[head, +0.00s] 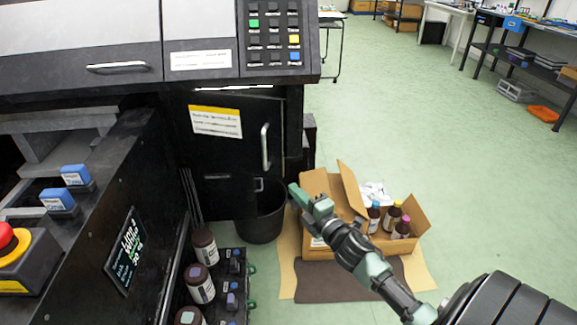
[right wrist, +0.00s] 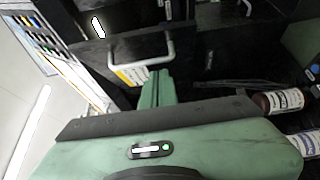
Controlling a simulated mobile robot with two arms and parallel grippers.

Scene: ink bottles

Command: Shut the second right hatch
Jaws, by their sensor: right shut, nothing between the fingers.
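The black hatch (head: 225,160) with a white-and-yellow label and a silver bar handle (head: 265,147) is on the front of the dark machine. It appears swung out, with a gap along its top and right side. In the right wrist view the hatch panel (right wrist: 100,50) and its handle (right wrist: 150,46) lie beyond the fingers. My right gripper (head: 295,191) is shut and empty, below and right of the handle in the head view. Its closed fingertips also show in the right wrist view (right wrist: 158,76). Contact with the hatch cannot be told. My left gripper is out of view.
A dark bin (head: 262,222) stands below the hatch. An open cardboard box (head: 325,190) with several bottles is beside my right arm. Brown ink bottles (head: 203,284) stand at the lower left, beside a side panel with a display (head: 126,251).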

